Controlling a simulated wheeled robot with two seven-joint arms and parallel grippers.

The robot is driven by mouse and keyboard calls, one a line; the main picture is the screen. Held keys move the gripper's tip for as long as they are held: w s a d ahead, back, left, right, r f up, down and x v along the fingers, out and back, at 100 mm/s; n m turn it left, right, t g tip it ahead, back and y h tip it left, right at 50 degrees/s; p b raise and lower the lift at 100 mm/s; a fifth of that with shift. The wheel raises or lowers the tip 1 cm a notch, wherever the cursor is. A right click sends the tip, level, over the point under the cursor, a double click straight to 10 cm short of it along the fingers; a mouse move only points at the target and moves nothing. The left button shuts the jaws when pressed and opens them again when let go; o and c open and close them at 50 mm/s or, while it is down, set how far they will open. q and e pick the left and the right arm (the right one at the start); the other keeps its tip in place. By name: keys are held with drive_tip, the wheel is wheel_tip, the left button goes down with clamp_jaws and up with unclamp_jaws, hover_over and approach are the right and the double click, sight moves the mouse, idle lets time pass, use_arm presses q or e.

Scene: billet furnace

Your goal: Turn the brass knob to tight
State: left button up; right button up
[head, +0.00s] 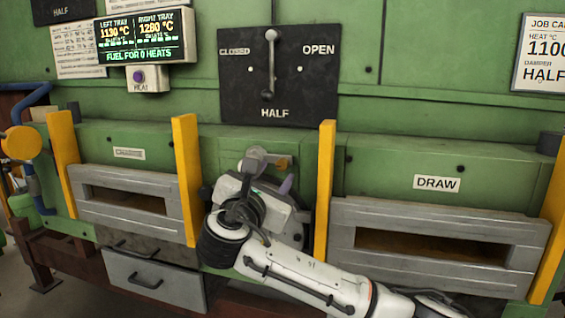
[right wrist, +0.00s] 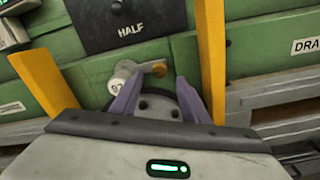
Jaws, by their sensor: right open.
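The small brass knob (head: 284,163) sits at the right end of a short grey fitting (head: 257,158) on the green furnace front, below the damper plate. In the right wrist view the brass knob (right wrist: 159,69) shows between the tips of my right gripper's purple fingers. My right gripper (right wrist: 160,78) is open, with one finger on each side of the view of the knob; I cannot tell whether either touches it. In the head view my right gripper (head: 270,182) is just below the knob, partly hidden by its own wrist. My left gripper is out of view.
Yellow posts (head: 186,180) (head: 324,190) stand on both sides of my right gripper. Slotted grey doors (head: 130,204) (head: 430,246) lie beyond them. The black damper plate (head: 310,95) with its lever at the top is above. A drawer (head: 152,281) is at lower left.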

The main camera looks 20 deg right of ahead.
sight(281, 166)
drive_tip(key=p+x, duration=0.1)
drive_tip(key=x, duration=0.7)
drive_tip(key=shift+c, duration=0.5)
drive_tip(key=c, duration=1)
drive_tip(key=shift+o, duration=0.2)
drive_tip(key=shift+a, duration=0.1)
